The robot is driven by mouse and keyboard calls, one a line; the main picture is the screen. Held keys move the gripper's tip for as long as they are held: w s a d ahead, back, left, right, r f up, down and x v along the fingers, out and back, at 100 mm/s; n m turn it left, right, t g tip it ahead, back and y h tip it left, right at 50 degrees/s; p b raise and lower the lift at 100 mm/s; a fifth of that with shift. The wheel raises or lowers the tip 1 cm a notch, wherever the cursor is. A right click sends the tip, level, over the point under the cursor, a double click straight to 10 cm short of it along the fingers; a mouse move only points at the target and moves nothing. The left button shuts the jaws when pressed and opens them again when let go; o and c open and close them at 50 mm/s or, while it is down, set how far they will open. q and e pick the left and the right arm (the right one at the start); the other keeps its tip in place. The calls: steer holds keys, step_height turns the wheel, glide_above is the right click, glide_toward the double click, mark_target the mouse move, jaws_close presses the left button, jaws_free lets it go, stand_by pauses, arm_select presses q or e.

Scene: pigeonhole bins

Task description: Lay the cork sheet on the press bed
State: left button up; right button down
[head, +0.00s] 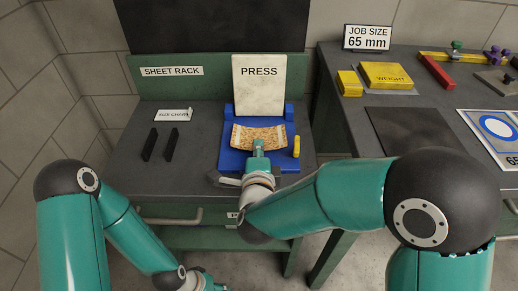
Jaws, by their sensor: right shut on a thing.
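The cork sheet (245,133), speckled orange-tan with pale side edges, is over the blue press bed (230,160) and looks curved. I cannot tell whether it touches the bed. My right gripper (259,146) reaches in from the front and is shut on the near edge of the cork sheet; its fingertips are small and partly hidden. A white upright board marked PRESS (259,80) stands behind the bed. A yellow lever-like piece (297,147) is at the bed's right side. My left arm is low at the front, and its gripper (214,287) is mostly cut off by the bottom edge.
Two black upright slots (160,145) and a SIZE CHART card (174,115) are left of the press. A SHEET RACK label (172,71) is behind. The right table holds a yellow WEIGHT block (385,75), a red bar (438,72) and a JOB SIZE 65 mm sign (369,38).

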steer(key=c, duration=1.2)
jaws_free()
steer(key=shift+c, duration=0.4)
steer(key=o, duration=0.4)
steer(key=shift+f, duration=0.1)
steer(key=shift+s+f, duration=0.2)
steer(key=shift+f, duration=0.05)
steer(key=shift+c, duration=0.7)
steer(key=shift+s+b, duration=0.45)
steer(key=shift+s, duration=0.25)
